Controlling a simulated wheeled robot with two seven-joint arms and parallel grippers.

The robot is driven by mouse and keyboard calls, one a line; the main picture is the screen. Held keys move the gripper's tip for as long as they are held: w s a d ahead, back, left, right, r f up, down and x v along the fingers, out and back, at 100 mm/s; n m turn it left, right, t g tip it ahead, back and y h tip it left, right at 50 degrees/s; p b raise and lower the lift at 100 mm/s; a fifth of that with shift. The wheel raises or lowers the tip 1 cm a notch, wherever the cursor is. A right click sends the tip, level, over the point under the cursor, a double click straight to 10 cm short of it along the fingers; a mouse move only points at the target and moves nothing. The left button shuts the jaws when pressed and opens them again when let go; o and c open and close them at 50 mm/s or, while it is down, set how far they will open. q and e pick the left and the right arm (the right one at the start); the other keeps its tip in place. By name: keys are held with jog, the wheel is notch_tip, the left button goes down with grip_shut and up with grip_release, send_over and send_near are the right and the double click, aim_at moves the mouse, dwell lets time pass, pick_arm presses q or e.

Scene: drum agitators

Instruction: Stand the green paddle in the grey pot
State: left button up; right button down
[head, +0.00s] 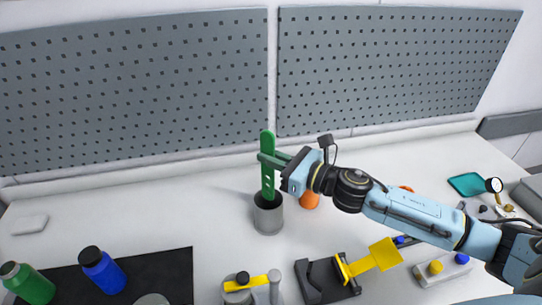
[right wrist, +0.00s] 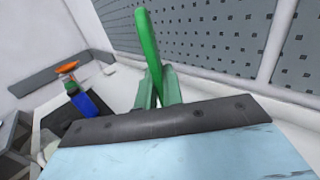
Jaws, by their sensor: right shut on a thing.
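The green paddle (head: 267,165) is upright, with its lower end inside the mouth of the grey pot (head: 268,218). The pot stands on the white table near the middle of the head view. My right gripper (head: 268,160) comes in from the right and is shut on the paddle's upper part, above the pot rim. The right wrist view shows the paddle (right wrist: 147,45) between the green fingers, leaning slightly there. The pot hides the paddle's lower end, so I cannot tell whether it touches the bottom. My left gripper is not in view.
An orange object (head: 310,199) stands just right of the pot, partly behind my gripper. A green bottle (head: 28,283) and a blue bottle (head: 102,269) are at the front left by a black mat (head: 175,270). A yellow scoop-like tool (head: 375,257) lies at the front. Pegboards (head: 130,85) line the back.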

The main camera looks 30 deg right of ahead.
jog(key=shift+f+b, duration=2.45)
jog(key=shift+f, duration=0.55)
jog(key=c, duration=1.5)
grip_release()
jog(key=shift+o, duration=0.2)
jog(key=shift+s+d+f, duration=0.1)
jog(key=shift+s+d, duration=0.15)
jog(key=shift+s, duration=0.15)
jog(key=b, duration=0.3)
send_near(274, 179)
jog(key=shift+v, duration=1.25)
jog(key=shift+d, duration=0.1)
